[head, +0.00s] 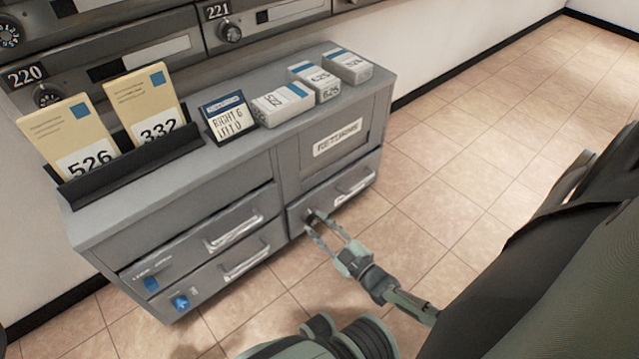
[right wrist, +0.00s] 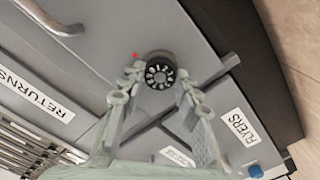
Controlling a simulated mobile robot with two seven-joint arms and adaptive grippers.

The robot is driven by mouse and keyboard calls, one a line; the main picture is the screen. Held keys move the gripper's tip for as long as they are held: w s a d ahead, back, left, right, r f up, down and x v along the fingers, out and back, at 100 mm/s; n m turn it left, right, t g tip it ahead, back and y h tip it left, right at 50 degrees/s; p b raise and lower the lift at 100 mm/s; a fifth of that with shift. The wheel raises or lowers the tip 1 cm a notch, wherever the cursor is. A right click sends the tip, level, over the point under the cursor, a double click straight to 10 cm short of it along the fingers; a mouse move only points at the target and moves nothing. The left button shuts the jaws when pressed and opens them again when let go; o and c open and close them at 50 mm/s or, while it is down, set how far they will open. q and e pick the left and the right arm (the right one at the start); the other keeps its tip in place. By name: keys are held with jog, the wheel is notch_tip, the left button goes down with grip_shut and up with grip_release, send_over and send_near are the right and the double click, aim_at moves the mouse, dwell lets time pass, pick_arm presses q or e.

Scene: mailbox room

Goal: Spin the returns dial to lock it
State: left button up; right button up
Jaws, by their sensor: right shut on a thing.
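The returns dial (right wrist: 160,72) is a round black knob with white digits around its face. It sits on the grey cabinet front, below the panel with the RETURNS label (head: 338,138). The same label shows in the right wrist view (right wrist: 34,94). A small red mark (right wrist: 135,55) lies beside the dial. My right gripper (head: 315,219) is at the left end of the lower right drawer (head: 335,195), its fingers shut on the dial, one on each side. The fingers mostly hide the dial in the head view. My left gripper is not in view.
The cabinet top (head: 240,133) holds a black rack (head: 130,160) with envelopes 526 and 332, a sign (head: 229,117) and several white card stacks. Handled drawers (head: 235,232) are on the left. Mailboxes 220 and 221 are behind. The tiled floor (head: 480,130) to the right is clear.

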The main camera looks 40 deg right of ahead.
jog(key=m, duration=0.4)
jog(key=shift+m, duration=0.3)
jog(key=m, duration=0.4)
jog(key=shift+m, duration=0.3)
jog(key=m, duration=0.4)
jog(key=shift+m, duration=2)
jog(key=o, duration=1.2)
jog(key=shift+c, duration=0.2)
